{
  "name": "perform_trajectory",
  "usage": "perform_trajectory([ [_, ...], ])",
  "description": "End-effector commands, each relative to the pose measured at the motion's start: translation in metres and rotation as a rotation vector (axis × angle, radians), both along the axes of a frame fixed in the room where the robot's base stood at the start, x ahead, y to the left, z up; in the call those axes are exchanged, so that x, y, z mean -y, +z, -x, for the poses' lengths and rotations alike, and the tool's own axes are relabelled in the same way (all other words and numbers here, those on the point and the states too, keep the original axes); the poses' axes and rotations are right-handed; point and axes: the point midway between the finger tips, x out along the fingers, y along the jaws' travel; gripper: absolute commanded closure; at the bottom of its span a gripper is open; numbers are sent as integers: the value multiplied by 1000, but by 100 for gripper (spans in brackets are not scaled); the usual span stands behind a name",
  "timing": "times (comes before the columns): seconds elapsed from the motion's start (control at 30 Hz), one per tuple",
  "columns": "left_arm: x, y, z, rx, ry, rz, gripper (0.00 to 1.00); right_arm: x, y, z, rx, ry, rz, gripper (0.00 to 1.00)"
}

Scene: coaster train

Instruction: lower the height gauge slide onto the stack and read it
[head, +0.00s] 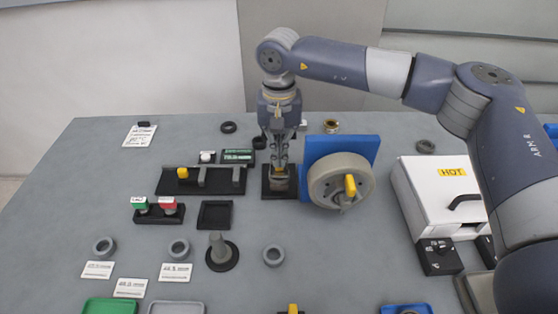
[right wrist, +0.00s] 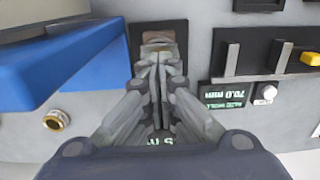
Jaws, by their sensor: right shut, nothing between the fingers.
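My right gripper (head: 279,165) is shut and points down over a small black base (head: 267,192) in the middle of the table. In the right wrist view the closed fingertips (right wrist: 158,57) are at a brownish block on that base (right wrist: 157,37); whether they touch it is unclear. The gripper hides most of what stands there, so I cannot clearly make out the gauge slide or the stack. A green-lettered display (head: 238,155) reads about 70.0 mm, upside down in the wrist view (right wrist: 228,95). Another readout (right wrist: 158,141) is mostly hidden behind my fingers. My left gripper is not in view.
A blue block (head: 369,147) with a grey handwheel (head: 327,184) stands close right of my gripper. A black slider panel (head: 210,188) is close left. A white HOT box (head: 420,190) stands at the right. Grey rings and trays lie in front.

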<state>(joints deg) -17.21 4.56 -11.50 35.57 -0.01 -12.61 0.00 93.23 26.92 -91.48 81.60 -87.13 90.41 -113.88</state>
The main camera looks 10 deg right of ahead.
Motion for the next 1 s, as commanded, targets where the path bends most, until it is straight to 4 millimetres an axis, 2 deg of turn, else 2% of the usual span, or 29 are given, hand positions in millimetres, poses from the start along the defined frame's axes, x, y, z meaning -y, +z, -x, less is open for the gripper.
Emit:
perform_trajectory([
  [0.2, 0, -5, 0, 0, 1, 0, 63, 0, -7, 0, -1, 0, 0, 100],
  [0.37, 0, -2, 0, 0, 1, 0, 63, 0, -3, 0, 0, 0, 0, 100],
  [1.0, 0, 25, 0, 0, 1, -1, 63, 0, 47, 0, 1, 0, -1, 100],
])
